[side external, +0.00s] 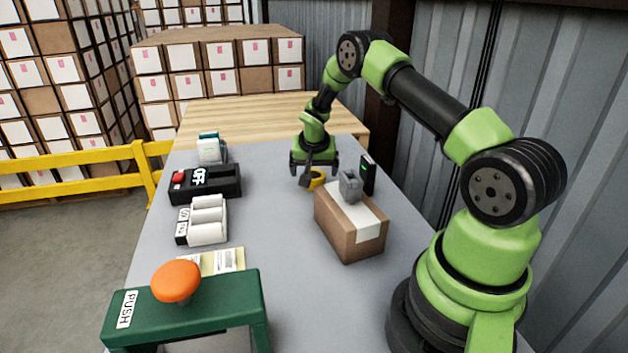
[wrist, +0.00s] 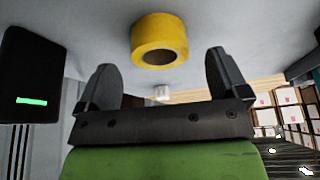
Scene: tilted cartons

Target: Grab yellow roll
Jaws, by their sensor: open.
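The yellow roll (wrist: 159,33) lies on the grey table, its round hole facing the wrist camera. In the wrist view it is beyond the fingertips and roughly centred between them, with a visible gap to each finger. My gripper (wrist: 160,72) is open and empty. In the side view my gripper (side external: 314,178) points down over the table, right at the yellow roll (side external: 317,179), whose upper and left parts are partly hidden by the fingers. I cannot tell the exact height of the fingertips there.
A brown carton (side external: 347,228) with a grey object (side external: 350,186) on it stands close in front of the roll. A black device (side external: 368,174) stands just right; its green light shows in the wrist view (wrist: 31,101). A black OFF box (side external: 205,184) and white rolls (side external: 207,220) are left.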

